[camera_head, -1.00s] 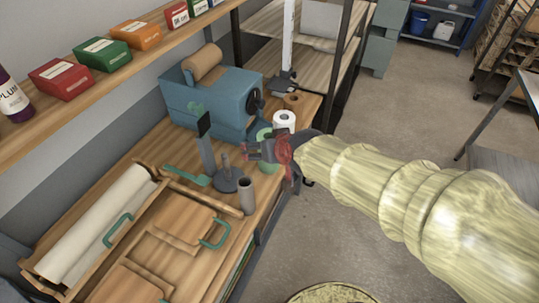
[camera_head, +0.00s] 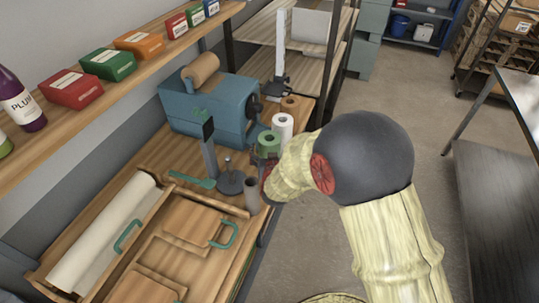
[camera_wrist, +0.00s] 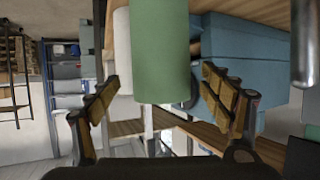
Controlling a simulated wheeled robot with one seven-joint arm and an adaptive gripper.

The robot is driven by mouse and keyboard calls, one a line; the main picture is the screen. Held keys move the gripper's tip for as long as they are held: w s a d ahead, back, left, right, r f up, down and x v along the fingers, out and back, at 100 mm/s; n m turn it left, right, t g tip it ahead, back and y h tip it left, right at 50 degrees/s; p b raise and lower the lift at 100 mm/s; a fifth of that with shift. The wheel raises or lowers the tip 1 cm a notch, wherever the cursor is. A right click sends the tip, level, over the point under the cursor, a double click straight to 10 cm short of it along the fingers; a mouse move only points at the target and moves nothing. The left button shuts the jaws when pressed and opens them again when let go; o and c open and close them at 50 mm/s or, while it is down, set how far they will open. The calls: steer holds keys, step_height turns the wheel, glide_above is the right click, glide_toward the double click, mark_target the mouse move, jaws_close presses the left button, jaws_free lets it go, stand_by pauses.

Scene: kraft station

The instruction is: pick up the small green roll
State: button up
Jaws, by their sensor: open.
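The small green roll (camera_head: 268,142) stands on the wooden bench, just left of a white roll (camera_head: 282,127). In the wrist view the green roll (camera_wrist: 160,55) reaches in from the top edge, between the two fingers of my gripper (camera_wrist: 160,82). The fingers are open, with a visible gap on each side of the roll. In the head view my gripper (camera_head: 266,168) is low at the near side of the roll, and my arm hides part of it.
A grey cup (camera_head: 252,192) and a dark round stand (camera_head: 231,182) are close on the near left. A blue machine (camera_head: 205,105) stands behind at the left, and a brown roll (camera_head: 290,102) lies farther back. Open floor is to the right.

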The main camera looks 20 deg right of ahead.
steer(key=x, duration=0.3)
steer(key=shift+w+f+b, duration=0.25)
steer(key=shift+f+b, duration=0.05)
steer(key=shift+f, duration=0.1)
steer(key=shift+w+f, duration=0.1)
steer(key=shift+w, duration=0.35)
steer(key=shift+c, duration=0.3)
steer(key=c, duration=1.5)
steer(key=shift+c, duration=0.7)
